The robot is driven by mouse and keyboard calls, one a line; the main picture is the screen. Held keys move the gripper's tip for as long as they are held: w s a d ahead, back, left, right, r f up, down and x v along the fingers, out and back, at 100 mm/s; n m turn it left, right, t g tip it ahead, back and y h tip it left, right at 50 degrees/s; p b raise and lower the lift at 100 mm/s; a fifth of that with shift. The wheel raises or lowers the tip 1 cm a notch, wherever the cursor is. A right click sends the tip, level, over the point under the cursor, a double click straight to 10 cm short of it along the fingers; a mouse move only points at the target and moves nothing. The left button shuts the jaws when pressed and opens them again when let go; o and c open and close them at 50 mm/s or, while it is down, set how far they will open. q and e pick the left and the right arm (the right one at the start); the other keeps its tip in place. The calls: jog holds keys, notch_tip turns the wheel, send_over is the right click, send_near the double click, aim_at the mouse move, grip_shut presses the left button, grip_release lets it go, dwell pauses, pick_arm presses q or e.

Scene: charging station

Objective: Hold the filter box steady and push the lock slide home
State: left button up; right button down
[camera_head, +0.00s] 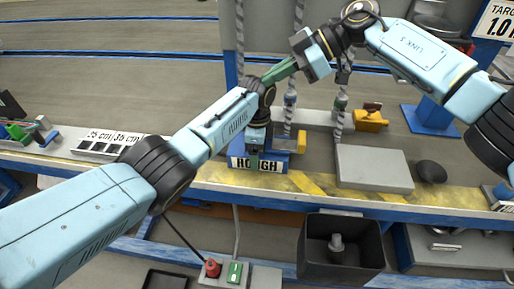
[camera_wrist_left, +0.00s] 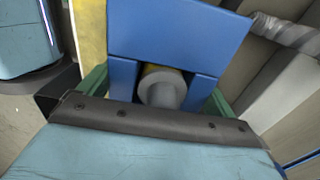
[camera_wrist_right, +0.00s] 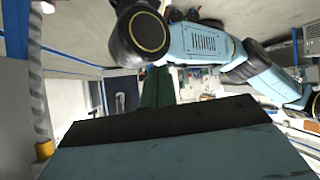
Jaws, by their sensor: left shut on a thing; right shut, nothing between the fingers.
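The blue filter box (camera_head: 275,163), with a partly covered label ending in "GH", stands at the bench's front edge in the head view. My left gripper (camera_head: 254,161) comes down onto it. In the left wrist view its green fingers (camera_wrist_left: 155,95) are shut on the blue body (camera_wrist_left: 180,40), one on each side. A pale round end with a yellow rim (camera_wrist_left: 162,87) shows between two blue walls. A yellow block (camera_head: 301,142), possibly the lock slide, sits at the box's right side. My right gripper (camera_head: 272,77) is shut and empty, above and apart from the box; its green fingers show in the right wrist view (camera_wrist_right: 158,88).
A grey plate (camera_head: 374,168) and a dark rounded object (camera_head: 431,172) lie right of the box. Another yellow block (camera_head: 371,120) is behind. Twisted grey cables (camera_head: 339,120) hang nearby. A dark bin (camera_head: 341,262) and a red-and-green button panel (camera_head: 230,272) are below the bench edge.

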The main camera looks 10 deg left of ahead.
jog(key=w+a+r+m+t+y, duration=0.4)
jog(key=w+r+t+y, duration=0.35)
jog(key=r, duration=0.35)
jog(key=w+d+f+m+t+h, duration=0.3)
jog(key=w+d+m+t+h, duration=0.65)
jog(key=m+t, duration=0.2)
jog(key=s+d+f+m+g+h, duration=0.2)
jog(key=d+f+m+g+h, duration=0.25)
jog(key=f, duration=0.55)
jog(key=s+d+f+n+g+h, duration=0.25)
jog(key=s+f+n+g, duration=0.25)
jog(key=s+f+g, duration=0.65)
jog(key=shift+t+h, duration=0.3)
jog(key=shift+t, duration=0.5)
jog(key=shift+s+a+f, duration=0.15)
jog(key=shift+s+f, duration=0.15)
jog(key=shift+f, duration=0.8)
jog(key=shift+s+a+f, duration=0.15)
jog(key=shift+s+f, duration=0.1)
jog(key=shift+f, duration=0.9)
jog(key=shift+s+a+f, duration=0.15)
jog(key=shift+s+f, duration=0.15)
jog(key=shift+f, duration=0.8)
